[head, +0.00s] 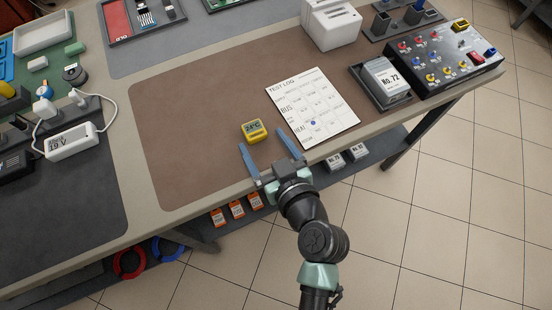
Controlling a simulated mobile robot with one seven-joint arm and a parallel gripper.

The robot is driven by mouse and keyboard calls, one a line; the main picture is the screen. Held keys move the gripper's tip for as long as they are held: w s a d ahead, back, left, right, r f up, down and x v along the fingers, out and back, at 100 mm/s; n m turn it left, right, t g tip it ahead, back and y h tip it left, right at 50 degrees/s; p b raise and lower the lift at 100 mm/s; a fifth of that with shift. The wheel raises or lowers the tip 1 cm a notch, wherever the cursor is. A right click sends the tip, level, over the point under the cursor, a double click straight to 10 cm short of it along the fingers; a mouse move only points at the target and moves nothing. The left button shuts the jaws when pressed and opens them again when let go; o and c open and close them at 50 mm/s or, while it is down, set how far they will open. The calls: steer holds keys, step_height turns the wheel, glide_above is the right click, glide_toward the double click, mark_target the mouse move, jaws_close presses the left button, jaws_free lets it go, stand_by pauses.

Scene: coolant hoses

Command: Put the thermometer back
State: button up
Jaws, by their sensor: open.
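The thermometer appears to be the small yellow device (254,131) with a pale display that seems to read about 25 °C. It lies on the brown mat (190,110), left of the paper test log. My gripper (261,139) is open, with its two blue fingers spread wide near the front edge of the bench. The yellow device is at the fingertips, roughly between them in the picture, and nothing is held. I cannot tell how high the fingers are above the mat.
The test log sheet (318,115) lies right of the gripper. A grey tray with a No. 72 block (387,82) and a connector panel (445,62) stand farther right. A white power brick (71,142) with a cable lies left. The brown mat's left part is clear.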

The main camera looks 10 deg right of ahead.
steer(key=v, duration=0.6)
steer(key=w+r+t, duration=0.2)
steer(key=w+r, duration=0.2)
steer(key=r, duration=0.4)
steer(key=w+r+t+h, duration=0.15)
steer(key=w+r, duration=0.25)
steer(key=r, duration=0.5)
steer(key=w+r+t, duration=0.2)
steer(key=w+r, duration=0.2)
steer(key=r, duration=0.4)
steer(key=s+a+r+m+t+h, duration=0.1)
steer(key=s+r+t, duration=0.1)
steer(key=r, duration=0.8)
steer(key=s+a+r+m+t+h, duration=0.1)
steer(key=s+r+t, duration=0.2)
steer(key=r, duration=0.7)
steer(key=s+a+r+m+t+h, duration=0.1)
steer(key=s+r+t, duration=0.2)
steer(key=r, duration=0.7)
steer(key=shift+s+a+m, duration=0.25)
steer(key=shift+s+m, duration=0.05)
steer(key=shift+s, duration=0.15)
steer(key=shift+t, duration=0.25)
step_height(320, 180, up, 12)
steer(key=p, duration=1.1)
steer(key=shift+p, duration=0.35)
